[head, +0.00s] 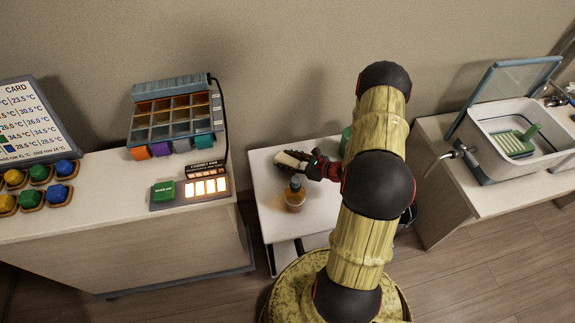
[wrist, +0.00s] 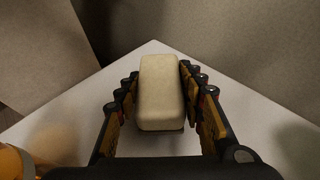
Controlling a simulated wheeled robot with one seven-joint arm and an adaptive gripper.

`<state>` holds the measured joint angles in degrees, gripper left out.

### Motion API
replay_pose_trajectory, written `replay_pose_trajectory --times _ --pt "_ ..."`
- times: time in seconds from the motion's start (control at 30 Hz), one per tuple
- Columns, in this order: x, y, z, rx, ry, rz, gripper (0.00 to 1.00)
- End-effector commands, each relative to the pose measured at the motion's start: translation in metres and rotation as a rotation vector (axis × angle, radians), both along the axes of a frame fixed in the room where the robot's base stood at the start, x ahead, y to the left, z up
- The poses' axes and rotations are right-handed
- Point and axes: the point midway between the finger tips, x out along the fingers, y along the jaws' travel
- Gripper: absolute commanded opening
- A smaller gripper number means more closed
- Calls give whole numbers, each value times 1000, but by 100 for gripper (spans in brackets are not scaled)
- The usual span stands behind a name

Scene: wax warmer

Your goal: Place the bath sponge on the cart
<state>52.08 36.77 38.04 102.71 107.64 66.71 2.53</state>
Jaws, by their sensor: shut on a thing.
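The bath sponge, a cream block (wrist: 160,92), sits between the two fingers of my gripper (wrist: 158,100) in the wrist view. In the head view the sponge (head: 289,160) shows pale between the dark fingers of my gripper (head: 296,161). The gripper is shut on it. Both are over the back left part of the white top of the cart (head: 267,205). I cannot tell whether the sponge's underside touches the top. My arm hides part of the cart's right side.
An amber bottle (head: 295,196) stands on the cart just in front of the sponge. A green object (head: 345,141) stands behind my arm. A counter with a compartment rack (head: 176,112) is at left. A counter with a white basin (head: 490,118) is at right. The wall is close behind.

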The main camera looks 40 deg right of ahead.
Motion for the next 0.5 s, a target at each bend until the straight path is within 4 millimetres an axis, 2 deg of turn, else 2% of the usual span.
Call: replay_pose_trajectory --times 0.03,0.1,0.47,0.5 --pt "0 0 -11 2 1 -1 21" --pt "0 0 -15 1 0 0 21" --pt "0 0 -17 0 0 0 21" --pt "0 0 -16 0 0 0 40"
